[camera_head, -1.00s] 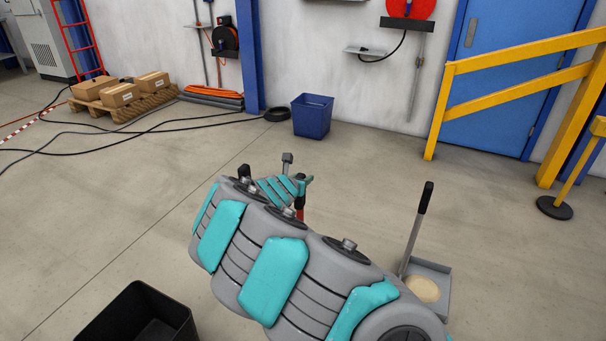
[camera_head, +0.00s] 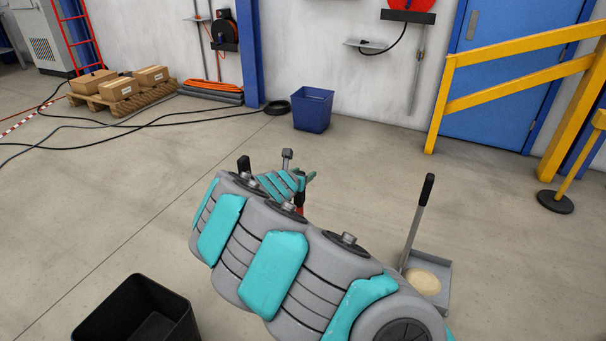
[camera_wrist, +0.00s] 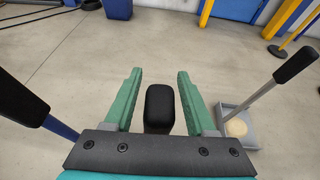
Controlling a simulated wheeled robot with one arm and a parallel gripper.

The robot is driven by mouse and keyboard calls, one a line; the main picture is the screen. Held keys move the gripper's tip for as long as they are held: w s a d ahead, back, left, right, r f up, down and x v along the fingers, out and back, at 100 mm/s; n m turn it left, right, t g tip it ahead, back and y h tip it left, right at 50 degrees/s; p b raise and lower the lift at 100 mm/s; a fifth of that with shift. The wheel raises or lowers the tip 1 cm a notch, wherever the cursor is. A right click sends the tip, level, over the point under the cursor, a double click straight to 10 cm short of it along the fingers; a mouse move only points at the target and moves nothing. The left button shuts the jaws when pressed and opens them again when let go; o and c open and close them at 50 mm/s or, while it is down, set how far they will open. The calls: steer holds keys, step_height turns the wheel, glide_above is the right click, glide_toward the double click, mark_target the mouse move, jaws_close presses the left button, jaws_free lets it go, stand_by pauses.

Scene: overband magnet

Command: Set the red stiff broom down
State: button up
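The red stiff broom shows only as a short red piece of shaft (camera_head: 299,209) under my gripper in the head view. In the wrist view a black rounded handle end (camera_wrist: 159,108), which looks like the broom's grip, stands between the two green fingers. A narrow gap shows on each side of it, so my gripper (camera_wrist: 160,75) looks open around the handle, not clamped on it. In the head view the gripper (camera_head: 304,177) is mostly behind my arm. The broom's head and its contact with the floor are hidden.
A grey dustpan (camera_head: 443,292) with a pale pile and black upright handle stands right. Another black handle with a blue shaft (camera_wrist: 60,129) is close on the left. A black bin (camera_head: 137,313) stands front left, a blue bin (camera_head: 312,110) behind.

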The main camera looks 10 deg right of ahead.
steer(key=shift+o, duration=0.8)
steer(key=shift+s+a, duration=0.1)
steer(key=v, duration=0.7)
steer(key=shift+s+r, duration=0.15)
steer(key=shift+s, duration=0.1)
steer(key=shift+a, duration=0.1)
